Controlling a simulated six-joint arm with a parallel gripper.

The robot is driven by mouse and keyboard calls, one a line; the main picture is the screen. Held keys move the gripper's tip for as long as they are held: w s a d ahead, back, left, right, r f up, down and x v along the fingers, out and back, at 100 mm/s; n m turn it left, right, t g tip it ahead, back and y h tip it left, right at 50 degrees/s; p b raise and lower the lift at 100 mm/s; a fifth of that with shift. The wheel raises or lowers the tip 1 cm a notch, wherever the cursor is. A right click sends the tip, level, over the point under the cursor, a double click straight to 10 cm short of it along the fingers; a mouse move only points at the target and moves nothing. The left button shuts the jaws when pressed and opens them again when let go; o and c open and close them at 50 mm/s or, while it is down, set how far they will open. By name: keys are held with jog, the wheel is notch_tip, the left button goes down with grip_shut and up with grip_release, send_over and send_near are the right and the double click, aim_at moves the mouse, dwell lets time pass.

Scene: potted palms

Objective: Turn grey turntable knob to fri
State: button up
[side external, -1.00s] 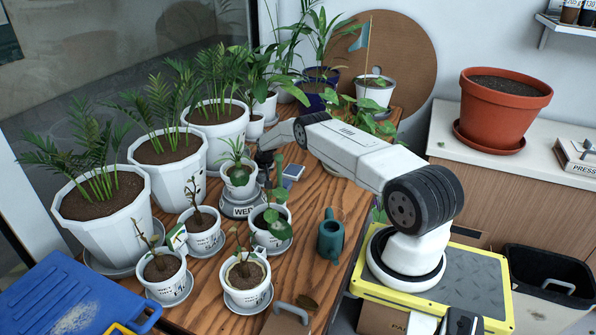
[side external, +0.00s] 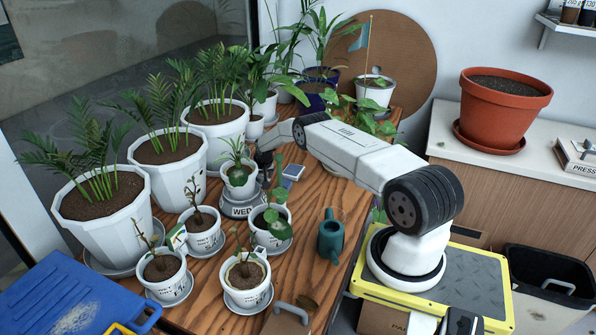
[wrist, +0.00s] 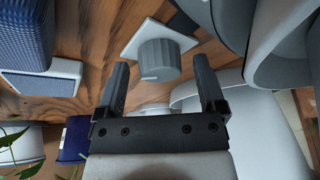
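The grey knob (wrist: 157,60) stands on a small white plate (wrist: 127,49) in the wrist view, with a pale mark on its near side. My gripper (wrist: 159,66) is open. Its two black fingers are on either side of the knob, with a visible gap at each side. In the side view my gripper (side external: 263,163) is low beside the turntable (side external: 241,210), and the knob is hidden there. The turntable's front label reads WED. A small potted palm (side external: 238,180) in a white pot stands on the turntable.
Several small white pots stand close around the turntable, one (side external: 270,226) just in front. Large palms (side external: 168,158) line the left. A blue-and-white box (side external: 292,173) lies right of my gripper. A green watering can (side external: 330,238) stands on the open wood at the front right.

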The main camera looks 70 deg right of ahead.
jog(key=shift+r, duration=0.2)
jog(key=v, duration=0.7)
jog(key=shift+r, duration=0.2)
dwell(0.6)
jog(key=shift+s+a, duration=0.1)
notch_tip(320, 180, up, 5)
notch_tip(320, 180, down, 5)
jog(key=n, duration=0.4)
jog(key=shift+r+n+y, duration=0.1)
jog(key=shift+n+y, duration=0.2)
dwell(0.7)
jog(key=shift+x, duration=3.85)
